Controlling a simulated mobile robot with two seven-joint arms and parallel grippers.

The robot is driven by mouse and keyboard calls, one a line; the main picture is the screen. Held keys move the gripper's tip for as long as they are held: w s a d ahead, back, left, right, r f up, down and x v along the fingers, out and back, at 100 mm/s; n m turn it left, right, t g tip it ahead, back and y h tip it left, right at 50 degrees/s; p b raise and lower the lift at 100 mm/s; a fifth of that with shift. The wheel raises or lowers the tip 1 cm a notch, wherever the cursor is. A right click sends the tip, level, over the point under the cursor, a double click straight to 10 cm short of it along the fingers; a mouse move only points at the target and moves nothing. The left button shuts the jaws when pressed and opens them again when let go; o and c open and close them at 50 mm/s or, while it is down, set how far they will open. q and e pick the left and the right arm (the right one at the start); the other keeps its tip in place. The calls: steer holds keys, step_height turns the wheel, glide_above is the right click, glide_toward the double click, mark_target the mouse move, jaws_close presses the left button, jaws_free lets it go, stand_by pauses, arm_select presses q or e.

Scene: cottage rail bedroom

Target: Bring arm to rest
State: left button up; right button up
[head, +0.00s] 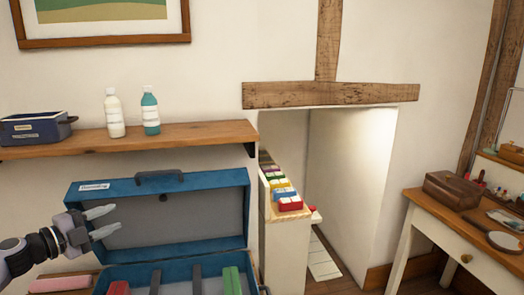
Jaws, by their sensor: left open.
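My left gripper (107,222) comes in from the left side of the head view. Its two pale fingers are apart with nothing between them. It hangs in front of the raised lid of a blue case (215,192), near the lid's left part. I cannot tell whether it touches the lid. The open case's lower part shows at the bottom edge with red, dark and green items in it. My right gripper does not show.
Above the case a wooden shelf (190,137) holds a white bottle (115,115), a teal bottle (150,114) and a dark blue bin (36,128). A narrow unit with coloured boxes (283,190) stands by a wall recess. A wooden desk (455,225) with a brown box (451,189) stands right.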

arm_select(q)
steer(key=s+d+f+n+t+y, duration=0.1)
steer(key=s+d+f+n, duration=0.35)
steer(key=d+f, duration=0.3)
steer(key=s+d+f+n+t+y, duration=0.1)
steer(key=s+d+f+n, duration=0.3)
steer(key=s+d+f, duration=0.3)
steer(key=s+d+f+n+g+y, duration=0.1)
steer(key=s+f+n, duration=0.4)
steer(key=s, duration=0.6)
steer(key=s+d+f+n+g+y, duration=0.2)
steer(key=s+f+n+g+y, duration=0.2)
steer(key=s, duration=0.7)
step_height(320, 180, down, 4)
steer(key=shift+d+f+n+g, duration=0.2)
steer(key=shift+n+g, duration=0.1)
steer(key=shift+n, duration=0.75)
